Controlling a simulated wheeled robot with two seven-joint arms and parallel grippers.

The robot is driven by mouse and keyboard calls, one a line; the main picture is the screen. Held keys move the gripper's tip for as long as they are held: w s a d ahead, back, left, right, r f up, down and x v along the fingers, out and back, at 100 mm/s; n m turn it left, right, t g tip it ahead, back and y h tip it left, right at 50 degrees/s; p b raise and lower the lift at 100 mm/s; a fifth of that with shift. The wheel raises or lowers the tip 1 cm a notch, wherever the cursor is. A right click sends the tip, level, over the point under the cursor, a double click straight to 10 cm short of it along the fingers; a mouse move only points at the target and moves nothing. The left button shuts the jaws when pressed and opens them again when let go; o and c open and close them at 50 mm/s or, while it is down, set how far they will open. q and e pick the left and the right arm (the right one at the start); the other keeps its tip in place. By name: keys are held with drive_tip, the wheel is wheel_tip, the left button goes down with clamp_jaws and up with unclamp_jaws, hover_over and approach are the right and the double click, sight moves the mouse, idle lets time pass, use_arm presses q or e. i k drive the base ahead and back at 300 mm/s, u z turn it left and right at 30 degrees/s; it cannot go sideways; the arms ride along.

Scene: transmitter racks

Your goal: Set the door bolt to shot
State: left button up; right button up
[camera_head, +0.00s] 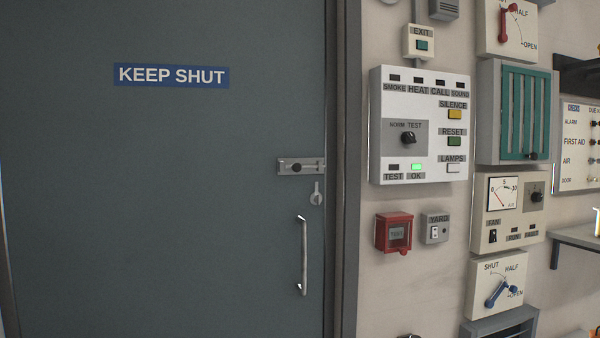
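The door bolt (301,166) is a small pale metal slide bolt with a dark round knob. It sits near the right edge of the grey-green door (165,210), at mid-height. The knob is left of the middle of the bolt's plate; whether the bar reaches into the frame is too small to tell. The door looks closed against its frame (347,200). Neither of my grippers shows in the head view.
Below the bolt are a keyhole cover (316,194) and a vertical metal pull handle (304,256). Right of the frame, the wall carries a white alarm panel (419,170), a red call box (393,232) and a teal-slatted vent (524,112). A shelf (580,238) juts out at the far right.

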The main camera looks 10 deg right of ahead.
sight(296, 167)
drive_tip(key=z, duration=0.05)
drive_tip(key=k, duration=0.5)
drive_tip(key=u, duration=0.85)
drive_tip(key=i, duration=1.65)
drive_tip(key=z, duration=0.75)
